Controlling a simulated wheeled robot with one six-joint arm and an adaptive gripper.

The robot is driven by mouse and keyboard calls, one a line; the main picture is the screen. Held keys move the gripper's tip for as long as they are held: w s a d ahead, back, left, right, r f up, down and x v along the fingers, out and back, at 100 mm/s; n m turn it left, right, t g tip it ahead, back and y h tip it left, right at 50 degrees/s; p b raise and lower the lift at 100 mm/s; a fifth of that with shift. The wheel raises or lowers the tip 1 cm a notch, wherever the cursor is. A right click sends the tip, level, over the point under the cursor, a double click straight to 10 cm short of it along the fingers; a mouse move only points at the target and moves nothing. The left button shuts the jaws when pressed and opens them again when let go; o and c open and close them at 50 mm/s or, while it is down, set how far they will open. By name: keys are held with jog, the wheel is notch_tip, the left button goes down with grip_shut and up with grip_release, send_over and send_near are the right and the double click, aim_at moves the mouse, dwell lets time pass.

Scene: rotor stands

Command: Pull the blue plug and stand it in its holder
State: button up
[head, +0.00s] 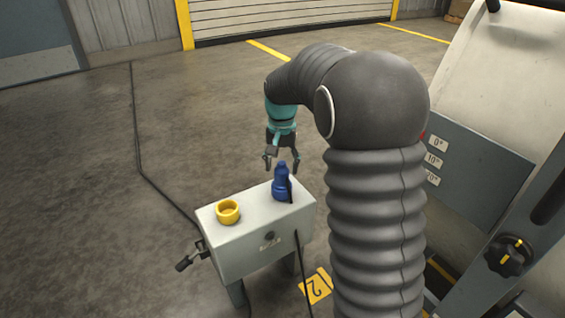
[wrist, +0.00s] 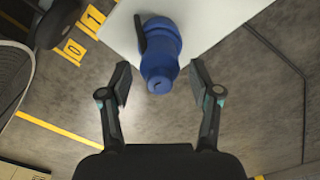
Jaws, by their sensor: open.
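The blue plug (head: 281,184) stands upright on top of a pale box-shaped stand (head: 241,229). A dark strip, like a lever or handle, shows along its side. A yellow ring-shaped holder (head: 228,211) sits on the same top, to the left of the plug, and looks empty. My gripper (head: 283,160) is open and above the plug, pointing down. In the wrist view the plug (wrist: 160,55) lies ahead of and between the two spread fingers (wrist: 161,88), which do not appear to touch it.
A grey machine with an angle-marked panel (head: 470,180) and a black knob (head: 509,257) stands at the right. A dark handle (head: 188,262) juts from the stand's left side. A black cable (head: 137,150) runs along the floor. The floor at the left is open.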

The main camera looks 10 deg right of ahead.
jog(key=c, duration=1)
jog(key=shift+o, duration=0.2)
jog(key=shift+r, duration=0.15)
jog(key=shift+r+p, duration=3.25)
jog(key=shift+r, duration=0.4)
jog(key=shift+s, duration=0.1)
